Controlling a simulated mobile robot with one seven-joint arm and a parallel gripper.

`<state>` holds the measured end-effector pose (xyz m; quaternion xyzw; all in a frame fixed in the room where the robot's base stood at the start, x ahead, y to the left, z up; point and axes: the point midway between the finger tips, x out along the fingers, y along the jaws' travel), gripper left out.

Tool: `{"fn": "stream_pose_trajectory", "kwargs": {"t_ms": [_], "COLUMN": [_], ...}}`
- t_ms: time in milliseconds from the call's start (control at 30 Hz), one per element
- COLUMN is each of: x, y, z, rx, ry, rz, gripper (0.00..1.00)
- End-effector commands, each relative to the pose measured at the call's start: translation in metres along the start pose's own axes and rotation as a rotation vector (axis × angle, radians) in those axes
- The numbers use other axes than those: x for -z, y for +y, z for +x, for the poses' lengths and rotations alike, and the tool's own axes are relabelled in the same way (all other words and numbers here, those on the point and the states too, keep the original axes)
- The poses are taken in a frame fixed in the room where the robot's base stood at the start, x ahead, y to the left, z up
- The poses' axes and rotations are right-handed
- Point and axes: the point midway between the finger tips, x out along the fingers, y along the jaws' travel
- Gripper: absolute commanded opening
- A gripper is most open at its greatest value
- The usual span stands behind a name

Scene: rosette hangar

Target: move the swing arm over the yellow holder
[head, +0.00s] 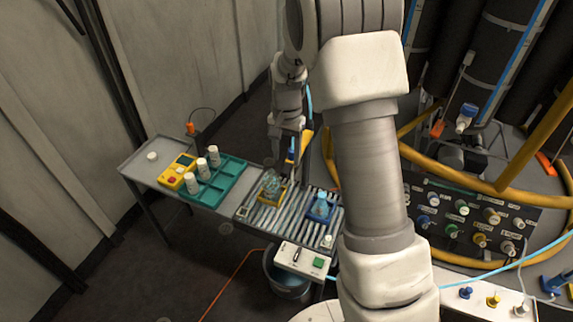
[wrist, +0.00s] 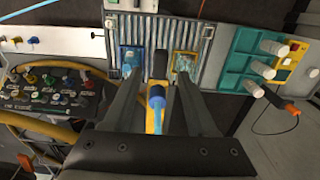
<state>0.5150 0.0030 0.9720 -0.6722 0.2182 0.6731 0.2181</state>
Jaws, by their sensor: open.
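The yellow holder (head: 270,192) sits on the ribbed plate and has a clear bluish piece in it. It also shows at the right of the plate in the wrist view (wrist: 187,66). The swing arm, yellow with a blue section (wrist: 156,97), shows between my fingers in the wrist view, seen between the blue and yellow holders and not over the yellow one. In the head view it is mostly hidden behind my gripper (head: 287,150). My gripper (wrist: 158,78) is open, with one finger on each side of the swing arm; I cannot tell if they touch it.
A blue holder (head: 320,208) with a bluish piece stands to the right on the plate (head: 244,212). A green rack (head: 212,190) with white cylinders and a yellow device (head: 178,171) stand left. A switch box (head: 302,261) is at the front. A knob panel (head: 470,215) is right.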

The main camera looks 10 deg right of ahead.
Motion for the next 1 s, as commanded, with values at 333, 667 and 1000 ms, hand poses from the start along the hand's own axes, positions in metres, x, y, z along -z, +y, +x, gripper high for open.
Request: {"fn": "stream_pose_trajectory", "kwargs": {"t_ms": [333,667,1000], "x": [0.000,0.000,0.000], "y": [0.000,0.000,0.000], "z": [0.038,0.039,0.039], "rx": [0.000,0.001,0.001], "ry": [0.000,0.001,0.001], "rz": [-0.001,-0.001,-0.001], "gripper": [0.57,0.50,0.00]}}
